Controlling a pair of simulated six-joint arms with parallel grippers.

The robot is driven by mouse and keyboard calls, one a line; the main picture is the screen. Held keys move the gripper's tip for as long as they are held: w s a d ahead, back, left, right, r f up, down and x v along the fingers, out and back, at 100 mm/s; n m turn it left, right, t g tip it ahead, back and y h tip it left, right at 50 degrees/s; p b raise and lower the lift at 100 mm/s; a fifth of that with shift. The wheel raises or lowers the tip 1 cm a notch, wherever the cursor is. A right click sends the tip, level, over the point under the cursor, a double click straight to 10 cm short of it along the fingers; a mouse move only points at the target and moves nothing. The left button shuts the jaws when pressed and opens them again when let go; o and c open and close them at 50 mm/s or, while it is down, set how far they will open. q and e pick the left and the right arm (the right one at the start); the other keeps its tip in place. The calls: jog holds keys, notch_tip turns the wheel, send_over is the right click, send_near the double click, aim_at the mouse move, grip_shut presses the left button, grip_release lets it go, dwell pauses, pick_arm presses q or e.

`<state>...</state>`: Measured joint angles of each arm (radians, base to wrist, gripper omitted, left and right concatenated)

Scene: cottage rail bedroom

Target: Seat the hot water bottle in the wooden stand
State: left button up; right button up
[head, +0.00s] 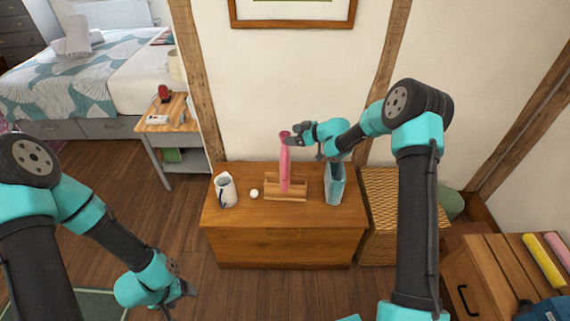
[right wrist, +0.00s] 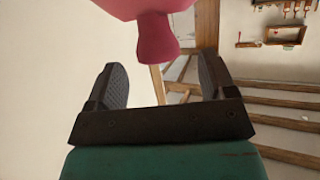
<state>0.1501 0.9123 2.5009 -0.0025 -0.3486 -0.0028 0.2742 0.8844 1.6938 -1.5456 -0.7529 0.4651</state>
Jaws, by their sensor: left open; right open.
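The pink hot water bottle (head: 285,168) stands upright with its lower end in the wooden stand (head: 290,197) on the chest. My right gripper (head: 297,136) is beside the top of the bottle, to its right. In the right wrist view the bottle's neck (right wrist: 155,40) shows at the top, ahead of the open right gripper (right wrist: 162,75), with clear gaps to both fingers. Whether the bottle's base rests fully on the stand's floor is hidden. My left gripper (head: 186,289) is open and empty, low over the floor at the left.
On the wooden chest (head: 240,235), a white jug (head: 225,188) and a small white round object (head: 254,194) stand left of the stand. A light-blue container (head: 334,190) stands to its right, under my right arm. A wicker box (head: 380,215) stands right of the chest.

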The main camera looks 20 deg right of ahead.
aim_at(281, 135)
jog(key=x, duration=0.4)
jog(key=shift+w+f, duration=0.1)
jog(key=shift+w, duration=0.05)
grip_shut()
dwell(0.9)
